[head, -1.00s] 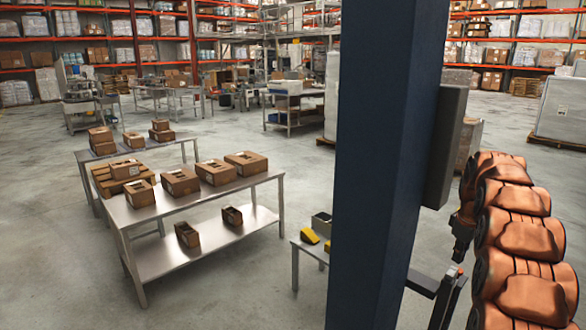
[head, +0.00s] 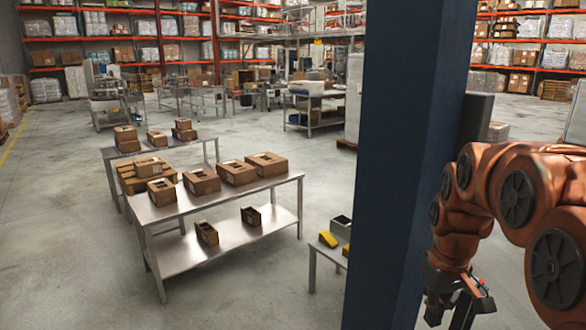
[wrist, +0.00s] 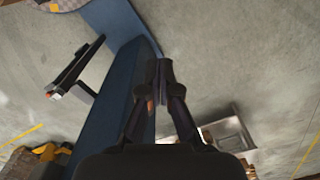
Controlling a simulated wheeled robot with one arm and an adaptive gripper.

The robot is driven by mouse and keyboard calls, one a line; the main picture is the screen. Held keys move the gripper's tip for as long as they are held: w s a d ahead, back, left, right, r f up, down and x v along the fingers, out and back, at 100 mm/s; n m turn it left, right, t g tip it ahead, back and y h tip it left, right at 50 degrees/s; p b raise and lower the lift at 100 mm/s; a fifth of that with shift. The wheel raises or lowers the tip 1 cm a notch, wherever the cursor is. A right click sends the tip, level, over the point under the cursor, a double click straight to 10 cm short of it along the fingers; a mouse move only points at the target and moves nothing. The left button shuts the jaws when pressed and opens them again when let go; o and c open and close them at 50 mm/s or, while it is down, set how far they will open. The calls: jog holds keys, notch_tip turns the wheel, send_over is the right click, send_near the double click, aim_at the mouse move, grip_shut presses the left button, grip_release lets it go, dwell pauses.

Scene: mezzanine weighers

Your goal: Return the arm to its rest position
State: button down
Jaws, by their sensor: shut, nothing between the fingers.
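My orange arm (head: 515,195) is bent at the right side of the head view. Its gripper (head: 458,312) hangs low, just right of the blue pillar, and is partly cut off by the bottom edge. In the wrist view the two dark fingers (wrist: 160,85) meet at their tips, with nothing held between them. Concrete floor shows beyond the fingers.
The blue pillar (head: 405,150) stands close to my arm, and also fills the left of the wrist view (wrist: 135,70). A steel table (head: 165,213) with several cartons stands left. A small table (head: 323,248) with yellow items is partly behind the pillar. Open floor lies between.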

jog(key=s+a+f, duration=0.1)
jog(key=s+a, duration=0.2)
jog(key=s, duration=0.5)
jog(key=s+a+f+m+g, duration=0.1)
jog(key=s+a+f, duration=0.1)
jog(key=s, duration=0.6)
jog(key=s+a+f+m+p, duration=0.1)
jog(key=s+a, duration=0.2)
jog(key=s, duration=0.5)
jog(key=shift+s+a+f+g, duration=0.15)
jog(key=shift+a+g, duration=0.15)
jog(key=shift+a, duration=0.1)
